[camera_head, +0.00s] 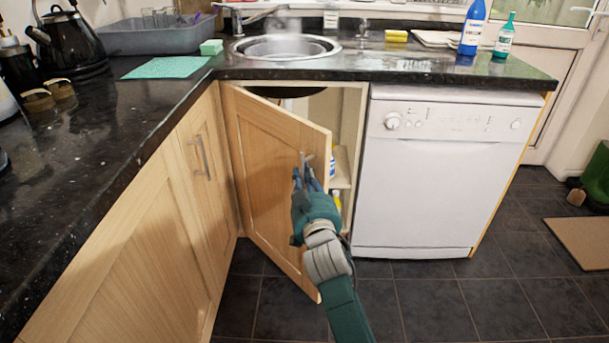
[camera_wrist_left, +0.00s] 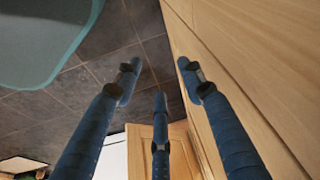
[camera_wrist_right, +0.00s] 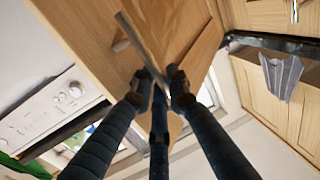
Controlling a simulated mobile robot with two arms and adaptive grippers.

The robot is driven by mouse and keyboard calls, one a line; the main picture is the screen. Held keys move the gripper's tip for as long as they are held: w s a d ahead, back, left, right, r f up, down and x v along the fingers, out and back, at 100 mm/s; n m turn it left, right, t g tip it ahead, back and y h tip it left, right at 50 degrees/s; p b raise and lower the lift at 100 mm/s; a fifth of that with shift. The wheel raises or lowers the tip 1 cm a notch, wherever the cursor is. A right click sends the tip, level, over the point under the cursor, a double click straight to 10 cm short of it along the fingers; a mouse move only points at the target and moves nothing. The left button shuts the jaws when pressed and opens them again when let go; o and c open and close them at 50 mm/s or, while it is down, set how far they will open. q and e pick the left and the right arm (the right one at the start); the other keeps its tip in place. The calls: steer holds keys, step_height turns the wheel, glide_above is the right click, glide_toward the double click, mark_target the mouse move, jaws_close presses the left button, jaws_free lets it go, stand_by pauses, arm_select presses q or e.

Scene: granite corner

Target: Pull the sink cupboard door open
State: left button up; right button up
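The sink cupboard door (camera_head: 265,165) is light wood and stands well open, swung out from its left side below the sink (camera_head: 286,48). Its metal bar handle (camera_head: 304,160) is near the free edge, and the handle also shows in the right wrist view (camera_wrist_right: 140,42). My right gripper (camera_head: 307,176) is at the handle, with its fingers closed around the bar; the fingers hide part of it. In the left wrist view my left gripper (camera_wrist_left: 160,82) is open and empty, beside wooden cupboard fronts and above the floor. It is not in the head view.
A white dishwasher (camera_head: 440,170) stands right of the cupboard. Wooden units (camera_head: 165,230) and a dark worktop (camera_head: 110,115) run along the left. Bottles (camera_head: 337,200) show inside the cupboard. The dark tiled floor (camera_head: 430,300) in front is clear.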

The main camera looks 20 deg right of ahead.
steer(key=o, duration=0.3)
steer(key=shift+s+d+f, duration=0.1)
steer(key=shift+d+f, duration=0.05)
steer(key=shift+s, duration=0.1)
steer(key=v, duration=0.7)
steer(key=shift+s, duration=0.25)
steer(key=shift+c, duration=0.2)
